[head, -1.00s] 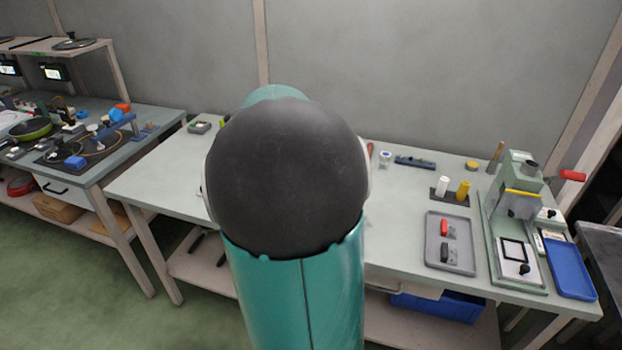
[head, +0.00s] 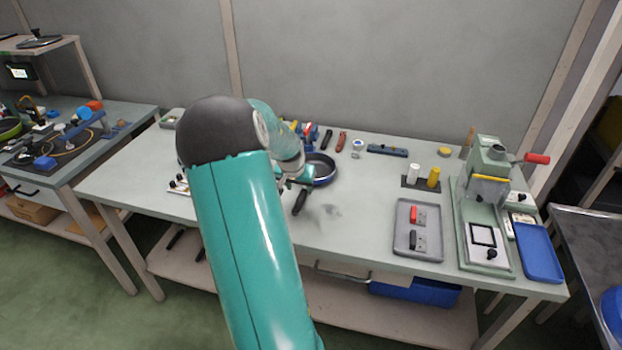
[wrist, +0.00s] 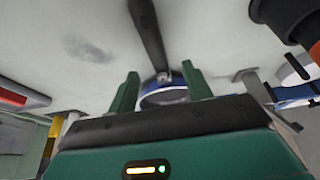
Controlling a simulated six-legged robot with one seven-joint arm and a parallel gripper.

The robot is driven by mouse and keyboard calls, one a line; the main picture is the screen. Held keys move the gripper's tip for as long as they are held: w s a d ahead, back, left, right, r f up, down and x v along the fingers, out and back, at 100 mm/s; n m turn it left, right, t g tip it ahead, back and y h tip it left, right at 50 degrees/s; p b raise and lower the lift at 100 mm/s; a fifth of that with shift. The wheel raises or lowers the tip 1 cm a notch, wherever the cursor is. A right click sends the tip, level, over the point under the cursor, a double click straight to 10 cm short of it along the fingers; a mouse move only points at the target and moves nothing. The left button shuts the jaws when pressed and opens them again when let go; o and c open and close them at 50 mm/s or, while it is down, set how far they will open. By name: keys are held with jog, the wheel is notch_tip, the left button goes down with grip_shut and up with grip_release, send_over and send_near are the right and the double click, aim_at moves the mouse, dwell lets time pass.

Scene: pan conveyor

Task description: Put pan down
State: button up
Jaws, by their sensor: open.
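The pan, blue outside with a dark inside (head: 322,168), rests on the grey-green workbench (head: 345,222). Its black handle (head: 300,202) points toward the bench's front edge. My gripper (head: 292,182) is low beside the handle, partly covered by my arm. In the wrist view, my gripper's two green fingers (wrist: 160,88) are apart. The dark handle (wrist: 148,35) and the pan's blue rim (wrist: 165,96) show between them in the picture. No contact of the fingers with the handle is clear.
A grey tray (head: 402,240) with a red and a black piece, a green press (head: 488,240) and a blue tray (head: 538,250) stand at the right. Small tools (head: 387,150) line the back edge. Bench between the pan and grey tray is clear.

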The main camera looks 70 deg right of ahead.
aim_at(303, 193)
jog(key=x, duration=0.5)
jog(key=shift+s+d+f, duration=0.1)
jog(key=shift+d+f, duration=0.05)
jog(key=shift+d, duration=0.05)
grip_shut()
